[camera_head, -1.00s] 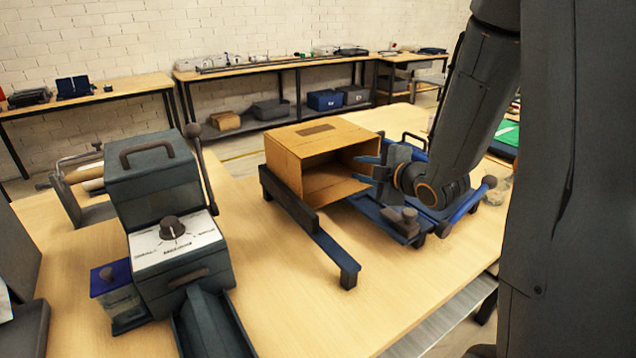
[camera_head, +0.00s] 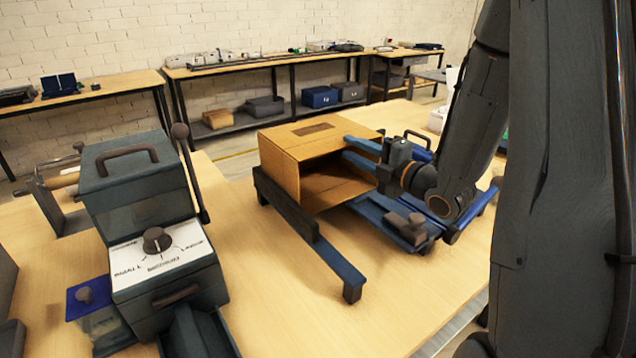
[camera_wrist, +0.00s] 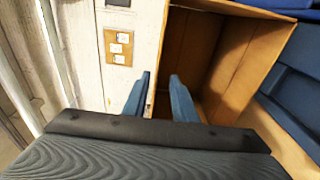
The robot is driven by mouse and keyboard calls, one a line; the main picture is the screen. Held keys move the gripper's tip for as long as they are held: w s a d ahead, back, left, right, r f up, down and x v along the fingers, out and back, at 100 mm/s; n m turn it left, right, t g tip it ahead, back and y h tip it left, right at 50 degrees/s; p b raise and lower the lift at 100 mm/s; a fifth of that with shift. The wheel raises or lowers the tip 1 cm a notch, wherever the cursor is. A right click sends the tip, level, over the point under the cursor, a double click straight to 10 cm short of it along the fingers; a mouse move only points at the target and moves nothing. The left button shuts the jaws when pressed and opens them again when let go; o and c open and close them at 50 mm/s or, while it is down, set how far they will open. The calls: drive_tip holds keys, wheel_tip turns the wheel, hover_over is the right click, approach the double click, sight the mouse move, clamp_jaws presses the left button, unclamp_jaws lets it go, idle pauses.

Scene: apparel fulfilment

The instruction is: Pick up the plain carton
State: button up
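The plain carton (camera_head: 290,172) is a brown box lying in a dark frame on the table, its open side facing front right. In the wrist view its open inside and brown wall (camera_wrist: 262,62) fill the upper right. My gripper (camera_head: 346,147) is at the carton's right side, its blue fingers overlapping the open mouth's right edge in the head view. In the wrist view the fingers (camera_wrist: 160,80) stand apart, and a carton edge runs up between them. I cannot tell whether either finger touches it. The carton's far side is hidden.
A grey-green machine with a dial (camera_head: 158,240) stands at the left front. A dark rail with a blue end (camera_head: 335,262) juts forward from the carton. A blue fixture (camera_head: 408,222) lies under my gripper. Bare table (camera_head: 285,315) shows in front.

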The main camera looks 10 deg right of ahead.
sight(331, 136)
drive_tip(key=shift+r+p+x, duration=0.15)
drive_tip(key=shift+p+x, duration=0.6)
drive_tip(key=shift+x, duration=1.35)
drive_tip(key=shift+r+p+x, duration=0.1)
drive_tip(key=shift+p+x, duration=0.6)
drive_tip(key=shift+x, duration=1.4)
drive_tip(key=shift+d, duration=0.1)
clamp_jaws()
